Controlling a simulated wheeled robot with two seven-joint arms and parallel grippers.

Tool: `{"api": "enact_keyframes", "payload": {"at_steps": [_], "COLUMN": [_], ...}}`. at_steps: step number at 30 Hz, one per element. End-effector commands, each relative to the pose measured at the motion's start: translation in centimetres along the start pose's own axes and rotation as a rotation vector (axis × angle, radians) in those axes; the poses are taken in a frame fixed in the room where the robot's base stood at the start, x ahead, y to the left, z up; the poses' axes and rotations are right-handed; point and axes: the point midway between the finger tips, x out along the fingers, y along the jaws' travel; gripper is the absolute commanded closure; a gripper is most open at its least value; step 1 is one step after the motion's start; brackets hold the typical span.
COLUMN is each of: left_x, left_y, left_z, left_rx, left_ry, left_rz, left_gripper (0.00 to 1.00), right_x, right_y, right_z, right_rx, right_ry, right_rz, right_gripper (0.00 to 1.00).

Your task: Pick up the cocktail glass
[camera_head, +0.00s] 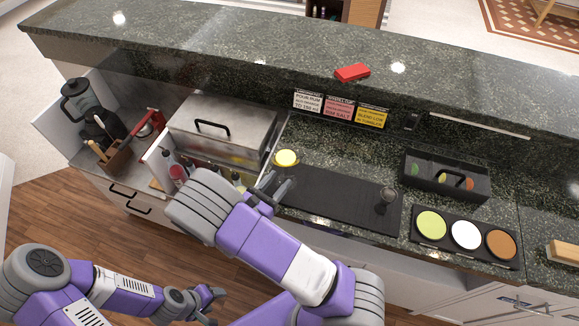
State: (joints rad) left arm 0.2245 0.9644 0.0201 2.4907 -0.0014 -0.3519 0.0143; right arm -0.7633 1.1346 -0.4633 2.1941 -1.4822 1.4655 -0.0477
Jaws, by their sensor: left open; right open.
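A small, dark, see-through cup (387,197) stands upright at the right end of the black bar mat (325,194). A round yellow-topped item (286,158) with a pale rim sits beyond the mat's left end. Both are too small to tell which is the cocktail glass. My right gripper (274,186) is open and empty at the mat's left end, just nearer than the yellow item and apart from the cup. My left gripper (214,302) is open and empty, low over the floor in front of the counter. My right forearm hides part of the counter's front.
A steel lidded box (222,130) stands left of the mat, with bottles (178,174) below it. A black caddy (445,180) and a tray of three coloured discs (466,235) stand at the right. A raised ledge (300,50) with a red item (352,72) runs behind.

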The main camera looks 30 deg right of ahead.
Motion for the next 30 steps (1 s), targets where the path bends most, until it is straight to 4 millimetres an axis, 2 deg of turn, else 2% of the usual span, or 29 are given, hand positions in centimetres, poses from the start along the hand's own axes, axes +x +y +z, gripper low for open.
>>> {"api": "enact_keyframes", "payload": {"at_steps": [12,21,23,30], "left_x": [0.5,0.5,0.5,0.5], "left_y": [-0.2,-0.2,-0.2,-0.2], "left_z": [0.0,0.0,0.0,0.0], "left_rx": [-0.001,-0.001,-0.001,-0.001], "left_ry": [0.0,0.0,0.0,0.0], "left_rz": [0.0,0.0,0.0,0.0], "left_gripper": [0.43,0.43,0.43,0.43], "right_x": [5.6,6.3,6.3,6.3], "right_y": [-0.2,-0.2,-0.2,-0.2], "right_z": [-0.4,-0.4,-0.4,-0.4], "right_rx": [-0.001,-0.002,-0.002,-0.002], "right_ry": [0.005,0.005,0.005,0.005], "right_rz": [-0.007,-0.004,-0.004,-0.004], "right_gripper": [0.55,0.55,0.61,0.98]}}
